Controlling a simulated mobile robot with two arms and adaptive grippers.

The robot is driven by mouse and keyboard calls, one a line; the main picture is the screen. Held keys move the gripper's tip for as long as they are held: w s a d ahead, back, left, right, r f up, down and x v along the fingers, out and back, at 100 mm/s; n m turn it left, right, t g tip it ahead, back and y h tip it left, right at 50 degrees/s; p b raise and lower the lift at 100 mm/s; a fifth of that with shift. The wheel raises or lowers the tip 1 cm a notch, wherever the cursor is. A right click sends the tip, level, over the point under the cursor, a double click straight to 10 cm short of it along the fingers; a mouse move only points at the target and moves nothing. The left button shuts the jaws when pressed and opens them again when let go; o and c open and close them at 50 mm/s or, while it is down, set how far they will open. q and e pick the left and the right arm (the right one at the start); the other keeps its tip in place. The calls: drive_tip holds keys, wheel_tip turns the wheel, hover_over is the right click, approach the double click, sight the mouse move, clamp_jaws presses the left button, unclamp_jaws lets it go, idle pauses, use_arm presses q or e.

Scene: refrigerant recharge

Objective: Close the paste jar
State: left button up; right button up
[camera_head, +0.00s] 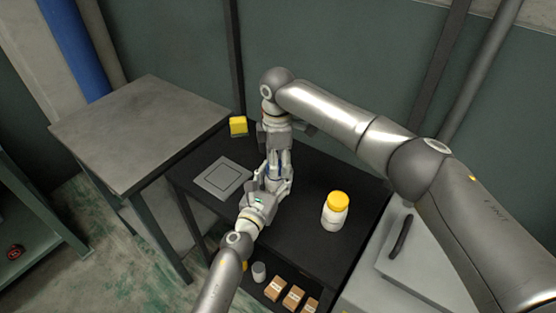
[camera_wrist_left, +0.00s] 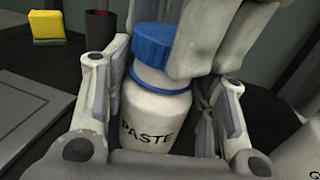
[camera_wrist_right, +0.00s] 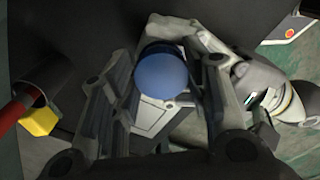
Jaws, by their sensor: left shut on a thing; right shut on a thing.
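The paste jar (camera_wrist_left: 150,115) is white, marked PASTE, and stands upright between the fingers of my left gripper (camera_wrist_left: 160,125), which is shut on its body. The blue lid (camera_wrist_left: 154,42) sits on top of the jar; whether it is screwed tight cannot be told. My right gripper (camera_wrist_right: 165,75) comes from above and is shut on the blue lid, which also shows in the right wrist view (camera_wrist_right: 163,78). In the head view both grippers meet over the black table (camera_head: 308,165), and they mostly hide the jar.
A white bottle with a yellow cap (camera_head: 335,212) stands right of the grippers. A grey square plate (camera_head: 222,178) lies to the left. A yellow sponge (camera_head: 238,125) is at the back, with a dark cup holding something red (camera_wrist_left: 97,28) nearby. Small boxes (camera_head: 292,297) sit on the lower shelf.

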use_arm(q)
drive_tip(key=shift+s+d+r, duration=0.1)
use_arm(e)
drive_tip(key=shift+o, duration=0.3)
drive_tip(key=shift+s+d+f, duration=0.1)
drive_tip(key=shift+f, duration=0.55)
use_arm(q)
clamp_jaws()
use_arm(e)
drive_tip(key=o, duration=0.6)
drive_tip(key=shift+f, duration=0.1)
drive_tip(key=shift+o, duration=0.2)
drive_tip(key=shift+r, duration=0.2)
drive_tip(key=shift+r, duration=2.25)
drive_tip(key=o, duration=0.6)
drive_tip(key=shift+c, duration=0.2)
